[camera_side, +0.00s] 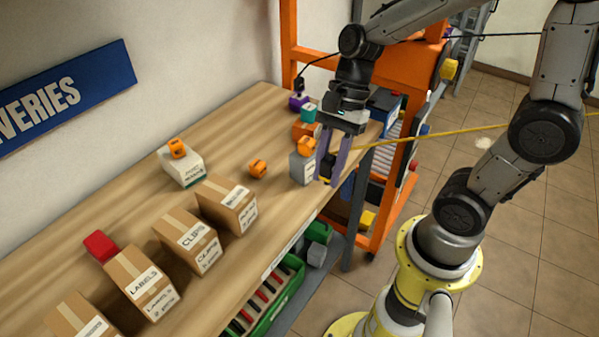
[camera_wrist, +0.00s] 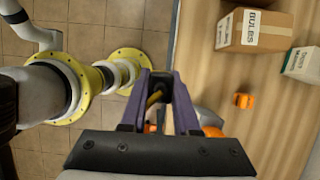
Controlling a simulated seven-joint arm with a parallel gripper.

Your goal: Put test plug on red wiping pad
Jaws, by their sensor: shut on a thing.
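The red wiping pad (camera_side: 100,246) lies on the wooden bench at the left, behind the cardboard boxes; it is out of the wrist view. My gripper (camera_side: 328,178) points down at the bench's right front edge, right of a grey box (camera_side: 302,168) and far from the pad. Its purple fingers are shut on a small dark thing (camera_side: 326,165), apparently the test plug. In the wrist view my gripper (camera_wrist: 156,82) has a dark shape and a yellow-orange part between the fingers. The fingers hide much of the held thing.
Several cardboard boxes (camera_side: 198,240) line the bench's front. An orange piece (camera_side: 258,169) lies loose on the bench; others top a white box (camera_side: 184,168) and the grey box. An orange rack (camera_side: 290,45) stands beyond. The bench's middle has free room.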

